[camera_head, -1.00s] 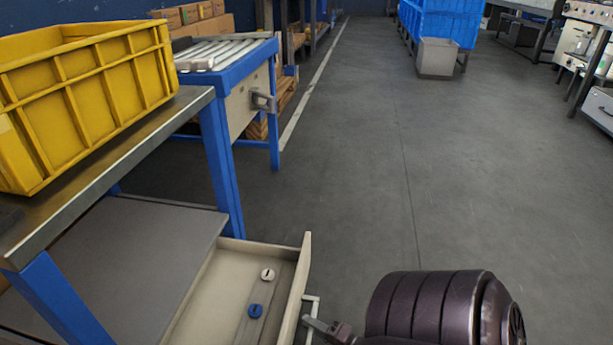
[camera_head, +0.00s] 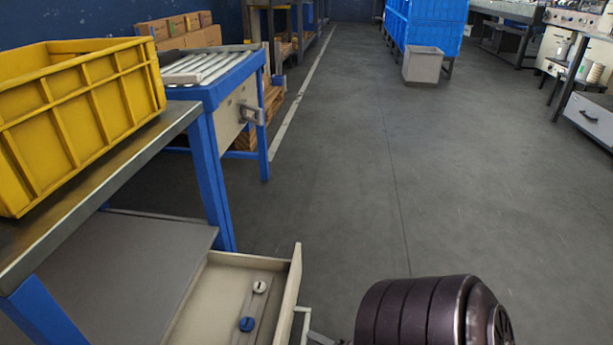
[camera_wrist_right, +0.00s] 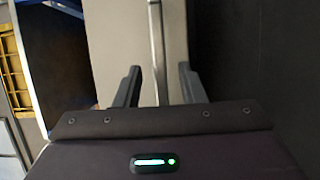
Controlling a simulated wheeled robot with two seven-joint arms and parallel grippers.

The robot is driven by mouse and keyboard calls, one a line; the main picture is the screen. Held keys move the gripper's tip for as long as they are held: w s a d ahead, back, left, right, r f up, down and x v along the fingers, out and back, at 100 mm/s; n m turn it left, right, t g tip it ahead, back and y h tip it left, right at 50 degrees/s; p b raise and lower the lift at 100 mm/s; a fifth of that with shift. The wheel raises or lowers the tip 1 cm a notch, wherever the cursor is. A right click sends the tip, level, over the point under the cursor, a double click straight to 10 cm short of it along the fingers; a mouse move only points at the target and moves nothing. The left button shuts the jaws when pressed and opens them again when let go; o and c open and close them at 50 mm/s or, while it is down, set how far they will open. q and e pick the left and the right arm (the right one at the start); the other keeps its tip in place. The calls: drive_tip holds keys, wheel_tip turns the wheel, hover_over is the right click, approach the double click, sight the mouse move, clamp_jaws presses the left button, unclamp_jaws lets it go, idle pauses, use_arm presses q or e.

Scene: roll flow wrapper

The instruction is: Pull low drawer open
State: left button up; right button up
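The low drawer (camera_head: 215,290) is a cream box under the workbench's lower shelf, and it stands pulled out with its inside showing. A white round piece (camera_head: 260,287) and a blue round piece (camera_head: 247,324) lie in it. Its bar handle (camera_head: 304,323) is on the front panel (camera_head: 292,285). My right gripper is at the handle, mostly cut off by the lower edge of the head view. In the right wrist view the handle bar (camera_wrist_right: 157,50) runs between the fingers of my right gripper (camera_wrist_right: 159,86), with gaps showing on both sides. My left gripper is not in view.
A yellow crate (camera_head: 85,110) stands on the workbench top (camera_head: 120,175). A blue roller table (camera_head: 205,90) is behind it. A grey bin (camera_head: 423,66) and blue crates stand at the back. The floor (camera_head: 400,190) right of the drawer is clear.

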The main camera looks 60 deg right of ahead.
drive_tip(key=s, duration=0.4)
drive_tip(key=shift+p, duration=0.3)
drive_tip(key=shift+s, duration=0.1)
